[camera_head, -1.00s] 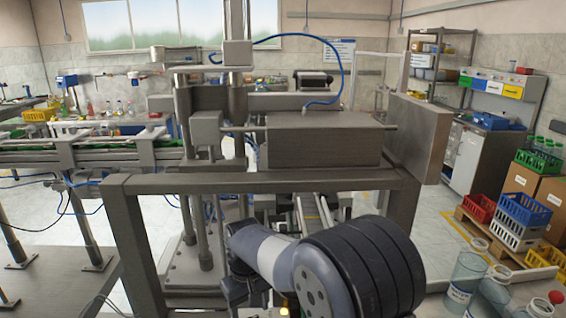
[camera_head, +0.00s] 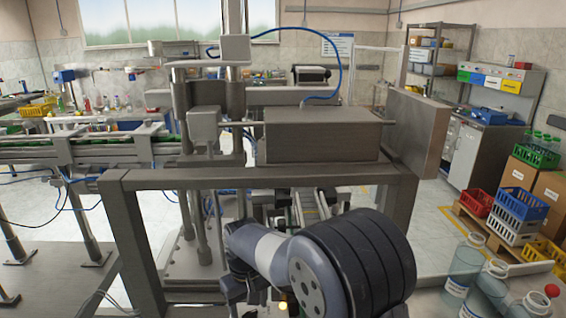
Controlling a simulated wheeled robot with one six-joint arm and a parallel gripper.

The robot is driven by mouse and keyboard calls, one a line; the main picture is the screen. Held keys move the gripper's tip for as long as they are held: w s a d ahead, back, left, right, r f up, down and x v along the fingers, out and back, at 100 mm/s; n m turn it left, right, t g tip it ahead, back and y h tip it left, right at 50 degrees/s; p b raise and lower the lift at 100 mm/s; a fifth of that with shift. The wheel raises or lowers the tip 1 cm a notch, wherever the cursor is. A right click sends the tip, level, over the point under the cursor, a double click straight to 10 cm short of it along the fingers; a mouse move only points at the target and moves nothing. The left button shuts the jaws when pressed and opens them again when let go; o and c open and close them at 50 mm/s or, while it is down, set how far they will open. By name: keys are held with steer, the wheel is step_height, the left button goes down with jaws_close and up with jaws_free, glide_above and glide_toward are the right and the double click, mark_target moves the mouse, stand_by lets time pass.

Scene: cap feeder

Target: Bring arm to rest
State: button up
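My arm shows at the bottom centre of the head view, folded low in front of the machine frame. Its large dark ribbed joint faces the camera, and a grey-blue link runs left from it. The fingertips of my gripper cannot be made out; dark parts below the link run to the bottom edge, so its opening is hidden. The cap feeder machine (camera_head: 320,137), a grey metal block on a frame, stands just behind the arm. I see nothing held.
The frame's crossbar (camera_head: 250,178) spans close behind my arm. Clear bottles (camera_head: 463,273) stand at the bottom right, near the arm. Crates (camera_head: 520,202) and cardboard boxes are further right. A conveyor (camera_head: 85,150) runs off to the left. Open floor shows right of the frame.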

step_height(320, 180, up, 9)
step_height(320, 180, down, 11)
steer(key=shift+r, duration=0.1)
steer(key=shift+r+m, duration=0.1)
steer(key=shift+m, duration=0.3)
steer(key=m+p, duration=0.1)
steer(key=m, duration=0.3)
steer(key=shift+m, duration=0.4)
steer(key=m+p, duration=0.1)
steer(key=m, duration=0.5)
steer(key=shift+r, duration=0.1)
step_height(320, 180, up, 11)
steer(key=b, duration=0.1)
steer(key=shift+m, duration=0.3)
